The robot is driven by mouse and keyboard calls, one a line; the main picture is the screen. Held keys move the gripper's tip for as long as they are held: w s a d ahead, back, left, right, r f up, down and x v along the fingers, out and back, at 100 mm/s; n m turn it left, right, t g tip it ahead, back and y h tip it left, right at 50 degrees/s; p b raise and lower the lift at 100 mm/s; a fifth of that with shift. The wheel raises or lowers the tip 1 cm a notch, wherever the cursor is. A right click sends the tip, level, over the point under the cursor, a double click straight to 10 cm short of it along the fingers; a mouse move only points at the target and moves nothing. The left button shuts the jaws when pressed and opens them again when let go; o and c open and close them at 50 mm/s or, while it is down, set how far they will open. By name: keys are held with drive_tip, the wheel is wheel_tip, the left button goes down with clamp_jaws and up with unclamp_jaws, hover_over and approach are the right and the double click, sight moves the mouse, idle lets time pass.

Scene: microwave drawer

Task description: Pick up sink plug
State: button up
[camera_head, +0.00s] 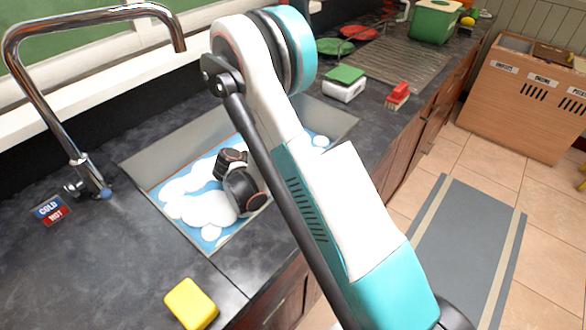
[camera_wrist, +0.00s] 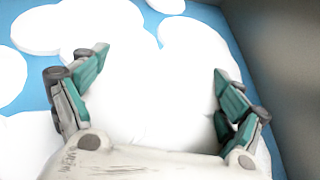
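The sink (camera_head: 150,160) is set into the dark counter, and its floor shows blue with white cloud-like patches (camera_head: 205,208). I cannot make out a sink plug in either view; it may be hidden by my arm or blend with the white patches. My gripper (camera_wrist: 160,70) is open in the wrist view, with its two teal-padded fingers spread wide and nothing seen between them but white. It points down into the sink, close to a grey wall at the right. In the head view my dark wrist is in the sink and the fingers are hidden.
A chrome tap (camera_head: 45,100) arches over the counter at the left. A yellow sponge (camera_head: 190,304) lies at the front edge. A white box with a green top (camera_head: 344,88) and a red-topped brush-like item (camera_head: 398,94) stand beyond the sink. A ribbed drainer (camera_head: 385,65) lies behind.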

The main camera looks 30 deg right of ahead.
clamp_jaws()
drive_tip(key=shift+s, duration=0.1)
